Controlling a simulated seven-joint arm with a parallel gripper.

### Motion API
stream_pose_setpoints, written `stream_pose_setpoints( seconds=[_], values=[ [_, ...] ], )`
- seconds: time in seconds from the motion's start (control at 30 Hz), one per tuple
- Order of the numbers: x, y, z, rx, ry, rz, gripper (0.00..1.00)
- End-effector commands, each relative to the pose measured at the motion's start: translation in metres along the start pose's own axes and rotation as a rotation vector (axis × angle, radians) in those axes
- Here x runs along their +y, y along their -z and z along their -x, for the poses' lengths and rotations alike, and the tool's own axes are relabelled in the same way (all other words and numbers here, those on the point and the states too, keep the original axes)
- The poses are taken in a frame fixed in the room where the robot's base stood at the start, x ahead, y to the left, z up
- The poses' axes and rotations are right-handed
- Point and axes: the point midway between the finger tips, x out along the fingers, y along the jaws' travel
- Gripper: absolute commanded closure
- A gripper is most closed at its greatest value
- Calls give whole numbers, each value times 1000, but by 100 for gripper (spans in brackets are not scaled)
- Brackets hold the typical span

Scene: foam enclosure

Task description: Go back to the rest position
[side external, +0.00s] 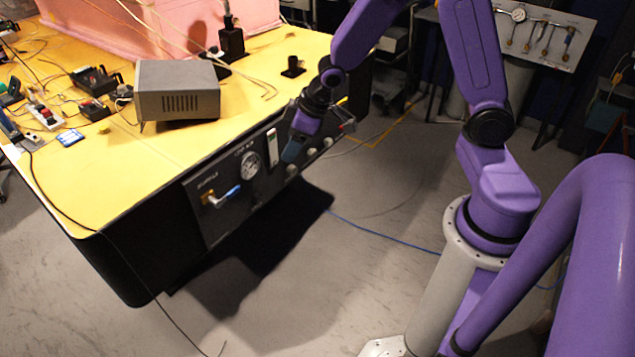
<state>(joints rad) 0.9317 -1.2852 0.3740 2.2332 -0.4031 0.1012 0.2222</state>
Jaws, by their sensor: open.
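My gripper (322,122) is at the end of my purple arm, in front of the right part of the dark control panel (228,222) on the table's front side. It points down toward the panel, and its jaws are open. I see nothing held in it. The panel carries a round pressure gauge (250,165), a valve with a blue handle (226,197) and a white flow tube (272,147). Several small knobs sit near my gripper. I cannot tell whether my gripper touches the panel.
A grey metal box (177,90) stands on the yellow tabletop (110,172). Cables and small devices lie at its left, and a pink foam block (170,28) stands behind. A blue cable (385,235) crosses the floor. Open floor lies between the table and my base.

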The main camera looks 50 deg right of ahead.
Motion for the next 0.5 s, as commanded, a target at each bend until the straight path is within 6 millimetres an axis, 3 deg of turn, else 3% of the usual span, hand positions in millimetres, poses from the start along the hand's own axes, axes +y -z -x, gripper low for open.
stream_pose_setpoints(
  seconds=[0.1, 0.3, 0.5],
  values=[
    [-49, -12, 42, -55, 30, 107, 35],
    [-112, -61, 108, -173, 107, 289, 35],
    [-146, -121, 162, -285, 196, 463, 35]
  ],
)
